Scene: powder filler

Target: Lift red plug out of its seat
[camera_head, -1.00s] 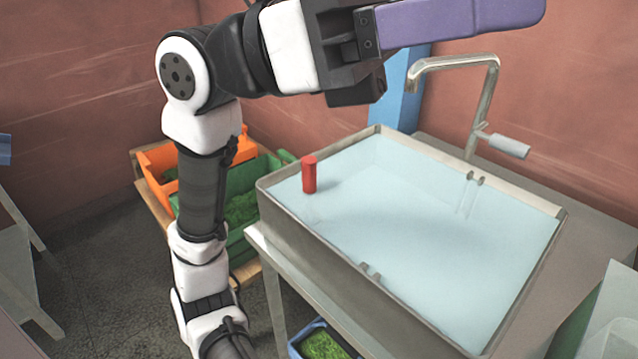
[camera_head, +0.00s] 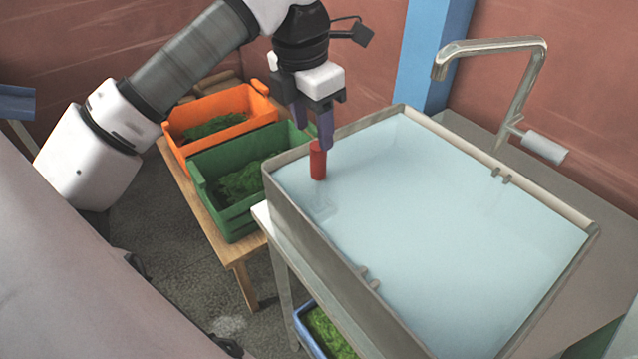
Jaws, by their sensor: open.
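The red plug (camera_head: 317,163) is a short upright cylinder standing in the water near the left back corner of the sink (camera_head: 318,243). Its lower end and its seat are blurred by the water. My gripper (camera_head: 313,138) points down with its purple fingers just above and at the top of the plug. The jaws are open. One finger overlaps the plug's top in this view, and I cannot tell whether it touches the plug.
A metal tap (camera_head: 500,85) stands behind the sink on the right. An orange crate (camera_head: 262,105) and a green crate (camera_head: 232,212) with green leaves stand on a wooden bench to the left. A blue post (camera_head: 428,60) rises behind the sink. A blue crate (camera_head: 300,335) sits below.

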